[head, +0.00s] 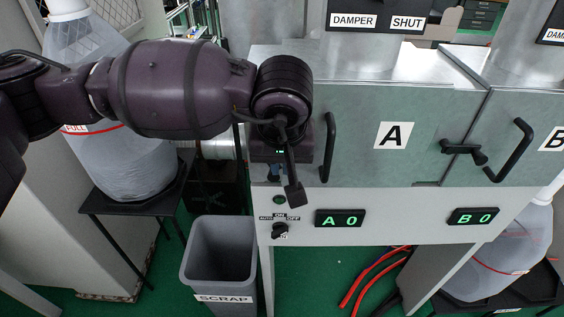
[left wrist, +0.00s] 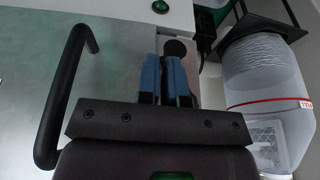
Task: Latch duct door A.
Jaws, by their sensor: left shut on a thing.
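Duct door A (head: 360,108) is a grey-green panel that looks flush in its frame in the head view. Its black bar handle (head: 328,147) is upright, and it also shows at the left of the left wrist view (left wrist: 67,95). My left gripper (head: 274,172) is left of this handle, in front of the door's left edge, with its fingers pointing down. In the left wrist view the blue fingers (left wrist: 166,80) are shut around a black latch part with a round knob (left wrist: 175,48) at their tips. The rest of that latch is hidden. My right gripper is out of view.
Door B's black latch lever (head: 463,148) and handle (head: 512,150) are to the right. Below are the displays (head: 340,218) and a rotary switch (head: 281,230). A grey scrap bin (head: 218,262) stands below left. A full bag (head: 125,160) stands on a black table at the left.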

